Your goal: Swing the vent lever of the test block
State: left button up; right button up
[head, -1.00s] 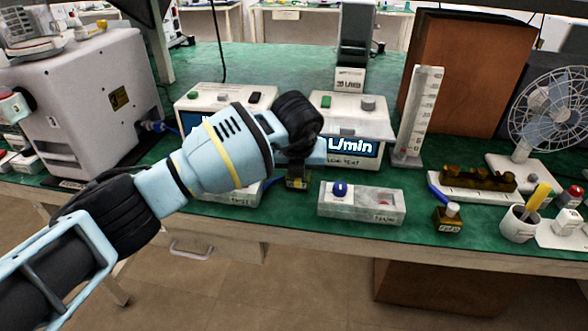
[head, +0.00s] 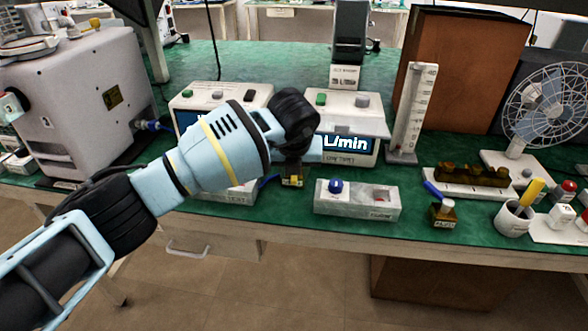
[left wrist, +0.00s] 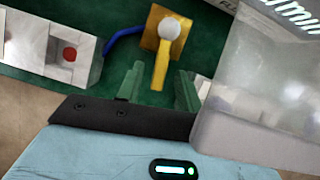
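A brass block (left wrist: 148,28) with a white ball knob (left wrist: 168,29) and a yellow lever (left wrist: 160,70) sits on the green bench top, which I take as the test block. In the head view the block (head: 292,181) shows just below my left gripper (head: 294,160), whose fingers are mostly hidden there by the wrist. In the left wrist view the green fingers of my left gripper (left wrist: 160,85) stand apart, with the lever's end appearing between them. I cannot tell any contact. A blue hose (left wrist: 122,42) joins the block's left side. My right gripper is not in view.
A white box with a red dot (left wrist: 62,50) lies left of the block. Pump units with displays (head: 345,143) stand close behind. A tray with a blue knob (head: 357,205) and another brass block (head: 443,213) are to the right. The bench's front edge is near.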

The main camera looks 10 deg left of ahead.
pick_arm(q)
jog(key=v, duration=0.7)
jog(key=shift+r, duration=0.35)
jog(key=shift+s, duration=0.15)
jog(key=shift+c, duration=0.2)
